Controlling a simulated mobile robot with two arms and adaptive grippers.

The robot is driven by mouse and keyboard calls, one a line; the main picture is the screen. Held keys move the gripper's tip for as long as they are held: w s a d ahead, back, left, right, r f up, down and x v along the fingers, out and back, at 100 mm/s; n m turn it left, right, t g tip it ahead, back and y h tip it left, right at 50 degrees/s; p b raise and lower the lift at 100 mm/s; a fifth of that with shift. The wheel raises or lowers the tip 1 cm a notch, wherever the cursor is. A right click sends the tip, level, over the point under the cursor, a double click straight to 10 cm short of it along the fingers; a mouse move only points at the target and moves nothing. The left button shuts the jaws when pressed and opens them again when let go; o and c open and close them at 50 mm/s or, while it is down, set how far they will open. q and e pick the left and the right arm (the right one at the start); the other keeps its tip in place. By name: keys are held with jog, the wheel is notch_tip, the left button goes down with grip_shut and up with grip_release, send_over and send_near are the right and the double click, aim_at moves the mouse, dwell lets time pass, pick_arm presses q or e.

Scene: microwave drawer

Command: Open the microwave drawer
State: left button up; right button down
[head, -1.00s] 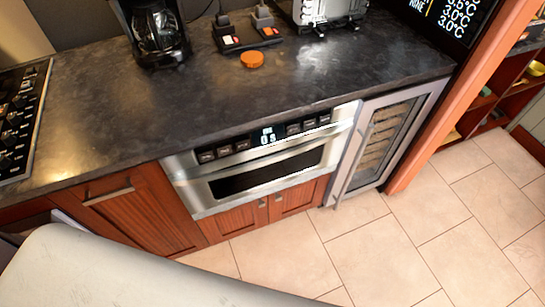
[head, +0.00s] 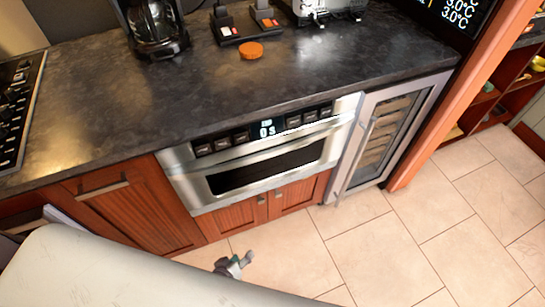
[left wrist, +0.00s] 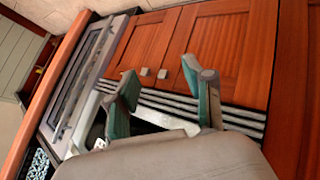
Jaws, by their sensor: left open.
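The microwave drawer (head: 235,201) is a silver front with a dark window, set under the counter, and looks closed and flush. Its control panel (head: 265,130) with a lit display runs along its top. My left gripper (head: 236,266) shows low in the head view, over the floor in front of the cabinets and apart from the drawer. In the left wrist view its two green-grey fingers (left wrist: 165,92) are spread and empty. Behind them, a pale silver and dark part of the appliance is partly hidden by the fingers. My right gripper is not in view.
Wooden cabinet doors (head: 232,218) with small knobs sit below the drawer. A glass-fronted cooler (head: 388,135) stands to its right. The dark counter (head: 110,115) above holds a coffee maker (head: 153,25) and an orange disc (head: 251,50). The tiled floor (head: 390,245) is clear.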

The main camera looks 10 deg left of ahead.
pick_arm(q)
jog(key=w+d+r+n+t+b, duration=0.1)
jog(key=w+r+n+t, duration=0.2)
jog(key=w+r, duration=0.3)
jog(key=w+d+r+n+t+b, duration=0.1)
jog(key=w+r+n+t, duration=0.15)
jog(key=r, duration=0.55)
jog(key=n+t, duration=0.3)
jog(key=n, duration=0.2)
send_near(271, 154)
jog(key=shift+m+h, duration=0.25)
jog(key=shift+h, duration=0.15)
jog(key=w, duration=0.6)
jog(key=w+d, duration=0.1)
jog(key=w, duration=0.3)
jog(key=shift+f, duration=0.15)
jog(key=shift+w+d, duration=0.15)
jog(key=shift+w, duration=0.25)
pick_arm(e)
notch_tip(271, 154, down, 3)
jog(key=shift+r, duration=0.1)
pick_arm(q)
grip_shut()
